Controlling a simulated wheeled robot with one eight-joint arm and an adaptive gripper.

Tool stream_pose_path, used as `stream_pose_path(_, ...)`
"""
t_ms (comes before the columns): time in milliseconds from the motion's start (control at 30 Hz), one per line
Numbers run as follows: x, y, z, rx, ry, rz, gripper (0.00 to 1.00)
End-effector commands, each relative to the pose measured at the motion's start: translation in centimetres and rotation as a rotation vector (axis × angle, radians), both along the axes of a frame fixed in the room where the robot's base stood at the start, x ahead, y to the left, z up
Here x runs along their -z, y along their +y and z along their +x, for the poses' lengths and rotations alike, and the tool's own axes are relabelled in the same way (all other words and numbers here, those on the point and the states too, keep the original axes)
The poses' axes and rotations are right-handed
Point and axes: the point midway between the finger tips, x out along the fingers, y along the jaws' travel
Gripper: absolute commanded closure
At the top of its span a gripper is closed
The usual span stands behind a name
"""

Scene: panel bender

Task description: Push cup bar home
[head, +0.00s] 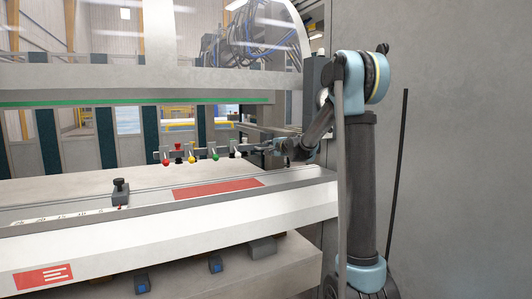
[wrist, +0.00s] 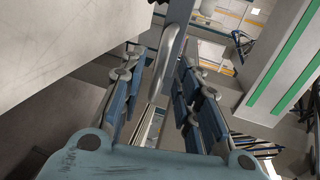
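The cup bar (head: 203,153) is a thin horizontal bar with red, yellow, green and white cups hanging from it, in the middle of the head view above the machine bed. My gripper (head: 276,147) is at its right end, small and dark there. In the wrist view my gripper (wrist: 162,75) has its two blue-grey fingers apart. A rounded grey metal piece (wrist: 165,65) shows between or just beyond the fingers. I cannot tell whether it belongs to the cup bar or whether a finger touches it.
The white machine bed (head: 180,215) runs below the bar, with a red label strip (head: 217,188) and a dark clamp knob (head: 121,192) on it. The upper beam with a green strip (head: 130,102) hangs above. A grey panel (head: 460,150) stands at the right.

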Motion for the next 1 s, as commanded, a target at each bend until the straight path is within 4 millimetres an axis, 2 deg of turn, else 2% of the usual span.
stream_pose_path(300,-0.9,-2.3,-4.0,0.000,0.001,0.000,0.70)
stream_pose_path(500,-1.3,-3.2,-5.6,0.000,0.001,0.000,0.70)
stream_pose_path(1000,-1.4,-3.5,-6.3,-0.001,0.001,0.000,0.70)
